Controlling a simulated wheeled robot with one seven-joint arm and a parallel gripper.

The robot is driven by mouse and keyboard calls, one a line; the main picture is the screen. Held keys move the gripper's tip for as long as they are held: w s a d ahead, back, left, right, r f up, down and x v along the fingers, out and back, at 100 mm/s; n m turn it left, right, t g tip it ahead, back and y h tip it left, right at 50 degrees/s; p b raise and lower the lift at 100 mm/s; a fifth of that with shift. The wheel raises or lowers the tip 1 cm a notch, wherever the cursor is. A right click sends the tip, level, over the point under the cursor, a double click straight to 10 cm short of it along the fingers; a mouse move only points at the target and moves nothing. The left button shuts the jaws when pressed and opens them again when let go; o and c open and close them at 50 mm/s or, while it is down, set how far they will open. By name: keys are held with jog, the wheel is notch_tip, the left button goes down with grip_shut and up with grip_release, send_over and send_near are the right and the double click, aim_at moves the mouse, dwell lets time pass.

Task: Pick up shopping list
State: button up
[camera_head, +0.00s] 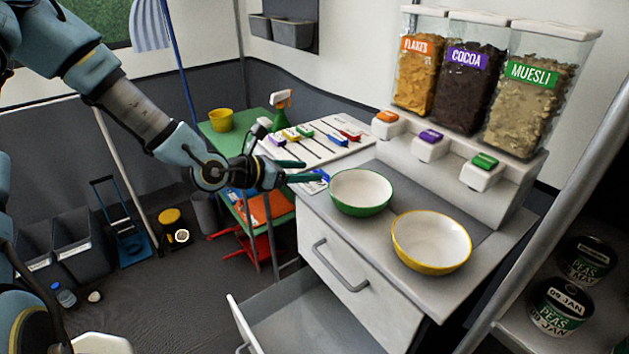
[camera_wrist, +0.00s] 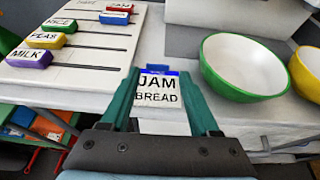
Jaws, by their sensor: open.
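The shopping list is a white card with a blue top edge reading "JAM BREAD" (camera_wrist: 158,92), and it lies on the counter in the wrist view. In the head view only a blue and white bit of it (camera_head: 317,184) shows beside my gripper (camera_head: 298,171). In the wrist view my gripper (camera_wrist: 160,100) is open, with one green finger on each side of the card. I cannot tell whether the fingers touch it. The lower part of the card reaches towards the gripper's base.
A green bowl (camera_head: 361,191) and a yellow bowl (camera_head: 431,242) stand to the right on the counter. A slider board (camera_head: 325,143) with coloured labelled blocks lies behind. Cereal dispensers (camera_head: 470,75) stand at the back. A lower drawer (camera_head: 310,315) is open below the counter.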

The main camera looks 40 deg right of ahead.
aim_at(324, 172)
jog(key=shift+f+p+x, duration=0.15)
jog(key=shift+p+x, duration=0.05)
jog(key=shift+x, duration=1.1)
jog(key=shift+f+p+x, duration=0.15)
jog(key=shift+p+x, duration=0.05)
jog(key=shift+x, duration=1.1)
jog(key=shift+w+a, duration=0.1)
jog(key=shift+c, duration=0.4)
grip_shut()
